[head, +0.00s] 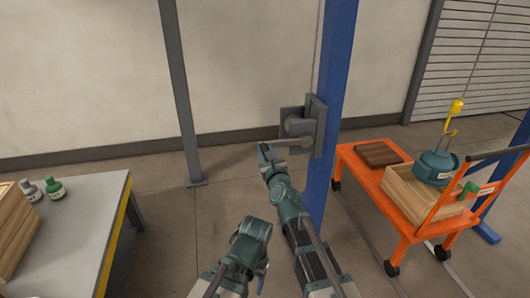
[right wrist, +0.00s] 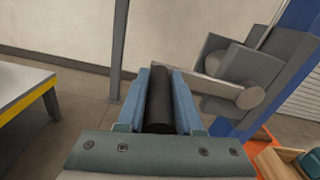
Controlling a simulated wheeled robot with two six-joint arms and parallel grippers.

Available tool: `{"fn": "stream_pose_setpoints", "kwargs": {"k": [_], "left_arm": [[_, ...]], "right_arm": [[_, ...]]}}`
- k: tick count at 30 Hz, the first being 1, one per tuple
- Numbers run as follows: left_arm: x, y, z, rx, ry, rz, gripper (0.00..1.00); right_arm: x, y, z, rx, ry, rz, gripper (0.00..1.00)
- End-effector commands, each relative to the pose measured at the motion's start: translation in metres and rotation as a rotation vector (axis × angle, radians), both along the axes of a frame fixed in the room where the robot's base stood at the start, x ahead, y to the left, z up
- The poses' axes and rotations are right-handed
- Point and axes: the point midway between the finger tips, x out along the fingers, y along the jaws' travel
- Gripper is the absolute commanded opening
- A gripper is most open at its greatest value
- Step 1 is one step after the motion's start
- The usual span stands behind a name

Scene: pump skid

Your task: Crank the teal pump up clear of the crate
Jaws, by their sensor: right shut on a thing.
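The teal pump (head: 436,166) hangs from a yellow hook (head: 450,125) over the wooden crate (head: 408,193) on the orange cart. Its lower part overlaps the crate's back edge in the head view, and I cannot tell if it is clear of the rim. A grey winch (head: 303,125) is fixed to the blue post, with its crank arm (right wrist: 207,83) pointing left. My right gripper (head: 265,150) is shut on the dark crank handle (right wrist: 159,100), which lies between its blue fingers in the right wrist view.
The orange cart (head: 346,157) stands right of the blue post (head: 335,75) and also carries a brown block (head: 378,153). A grey table (head: 85,215) with bottles and a wooden box stands at the left. A grey post (head: 178,90) stands behind; floor between is clear.

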Motion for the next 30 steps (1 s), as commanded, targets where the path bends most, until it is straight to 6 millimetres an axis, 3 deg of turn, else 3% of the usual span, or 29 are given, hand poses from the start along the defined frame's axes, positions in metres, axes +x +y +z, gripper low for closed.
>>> {"fn": "stream_pose_setpoints", "kwargs": {"k": [4,21,22,26,30], "left_arm": [[0.0,0.0001,0.0081,0.0,0.0,0.0,0.64],[0.0001,0.0,0.0094,0.0,0.0,0.0,0.64],[0.0001,0.0,0.0093,0.0,0.0,0.0,0.64],[0.0001,0.0,0.0093,0.0,0.0,0.0,0.64],[0.0001,0.0,0.0092,0.0,0.0,0.0,0.64]], "right_arm": [[0.0,-0.0037,0.0088,0.037,0.007,-0.007,0.0],[-0.0007,-0.0044,0.01,0.057,0.012,-0.008,0.0],[-0.0006,-0.0045,0.01,0.057,0.012,-0.008,0.4],[-0.0006,-0.0036,0.0096,0.056,0.013,-0.006,0.64],[-0.0003,-0.0027,0.0093,0.056,0.015,-0.004,0.64]]}}
